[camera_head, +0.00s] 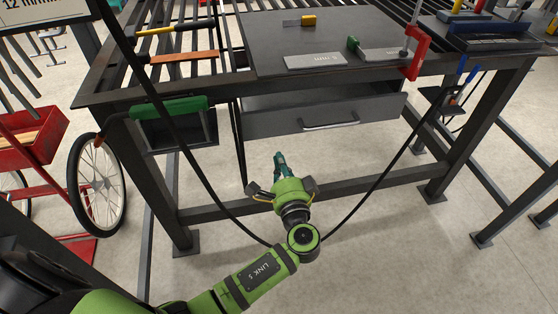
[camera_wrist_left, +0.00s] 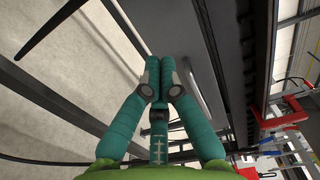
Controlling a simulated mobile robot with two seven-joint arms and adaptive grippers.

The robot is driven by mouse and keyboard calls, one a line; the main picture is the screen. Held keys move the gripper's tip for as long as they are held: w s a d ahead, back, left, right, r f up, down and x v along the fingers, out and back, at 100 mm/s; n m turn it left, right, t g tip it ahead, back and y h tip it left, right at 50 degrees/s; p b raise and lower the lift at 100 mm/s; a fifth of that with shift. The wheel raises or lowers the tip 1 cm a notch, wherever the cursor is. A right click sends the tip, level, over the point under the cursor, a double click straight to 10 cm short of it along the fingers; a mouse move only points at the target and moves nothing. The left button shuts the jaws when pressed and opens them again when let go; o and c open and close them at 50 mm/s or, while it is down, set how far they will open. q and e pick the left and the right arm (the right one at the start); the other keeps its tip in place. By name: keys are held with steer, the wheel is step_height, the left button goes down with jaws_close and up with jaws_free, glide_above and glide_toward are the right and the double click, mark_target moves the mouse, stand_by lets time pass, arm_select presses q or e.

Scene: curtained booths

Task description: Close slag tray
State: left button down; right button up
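The slag tray (camera_head: 372,114) is a dark grey drawer under the welding table, with a pale bar handle (camera_head: 331,125) on its front. A lighter strip shows above its front edge, so it appears to stand partly out. My left gripper (camera_head: 280,160) is in front of and below the tray, left of the handle and apart from it in the head view. In the wrist view its teal fingers (camera_wrist_left: 160,72) meet at the tips with nothing seen between them. A pale bar, likely the handle, shows partly behind the right finger there. My right gripper is not in view.
The dark table (camera_head: 130,88) carries clamps and plates above the tray. A box with a green top edge (camera_head: 170,107) hangs left of the tray. Black cables hang on both sides of my arm. A red cart (camera_head: 32,135) stands at left. Floor below the tray is open apart from a crossbar.

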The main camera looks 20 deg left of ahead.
mark_target(269, 128)
arm_select(q)
steer(key=x, duration=1)
steer(key=shift+s+a, duration=0.1)
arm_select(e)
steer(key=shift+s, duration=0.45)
arm_select(q)
steer(key=shift+a+f, duration=0.1)
